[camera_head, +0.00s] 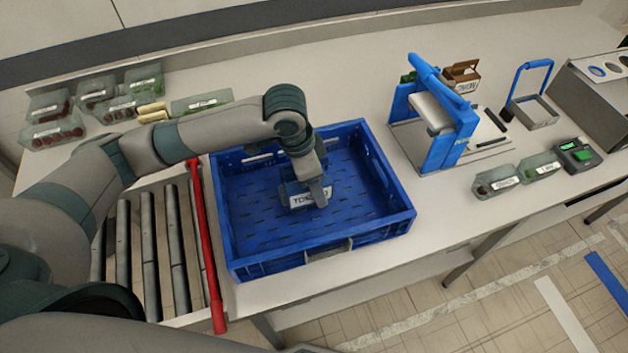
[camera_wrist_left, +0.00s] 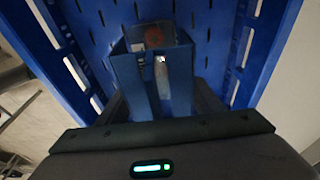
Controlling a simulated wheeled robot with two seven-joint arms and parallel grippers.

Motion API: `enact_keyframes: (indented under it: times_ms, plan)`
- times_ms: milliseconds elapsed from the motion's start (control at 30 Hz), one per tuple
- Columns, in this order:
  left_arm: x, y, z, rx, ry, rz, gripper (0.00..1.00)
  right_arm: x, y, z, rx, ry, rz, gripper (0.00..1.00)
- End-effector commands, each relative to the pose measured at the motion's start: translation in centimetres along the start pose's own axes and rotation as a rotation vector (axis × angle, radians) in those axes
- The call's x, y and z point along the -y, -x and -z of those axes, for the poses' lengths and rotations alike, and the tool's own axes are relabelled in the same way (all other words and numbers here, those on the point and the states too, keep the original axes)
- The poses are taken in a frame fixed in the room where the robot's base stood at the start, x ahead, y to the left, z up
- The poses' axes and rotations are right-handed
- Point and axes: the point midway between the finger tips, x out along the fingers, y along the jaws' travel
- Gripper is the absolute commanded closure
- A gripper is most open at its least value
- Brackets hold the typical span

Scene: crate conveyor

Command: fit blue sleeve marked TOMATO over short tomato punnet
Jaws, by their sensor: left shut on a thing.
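The blue sleeve (camera_head: 298,194), with white lettering that begins TOM, is inside the blue crate, low near the crate floor. My left gripper (camera_head: 324,197) reaches down into the crate and is shut on the sleeve, partly covering its lettering. Clear punnets with dark red contents (camera_head: 53,134) stand at the back left; I cannot tell which is the short tomato punnet. My right gripper is out of view.
The blue crate (camera_head: 405,216) has tall walls around my gripper. A red bar (camera_head: 205,245) and rollers (camera_head: 150,250) lie left of it. A blue-framed stand (camera_head: 447,145), two punnets (camera_head: 497,180) and a small green-topped device (camera_head: 576,154) stand right. Table between is clear.

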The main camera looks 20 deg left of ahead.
Motion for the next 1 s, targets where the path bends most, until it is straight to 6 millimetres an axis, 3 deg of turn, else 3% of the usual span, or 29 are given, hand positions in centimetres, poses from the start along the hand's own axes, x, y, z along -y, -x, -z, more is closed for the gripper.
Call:
enact_keyframes:
  times_ms: [1000]
  plan:
    - [0.0, -2.2, -0.5, 0.000, 0.000, 0.000, 0.64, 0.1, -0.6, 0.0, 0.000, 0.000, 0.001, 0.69]
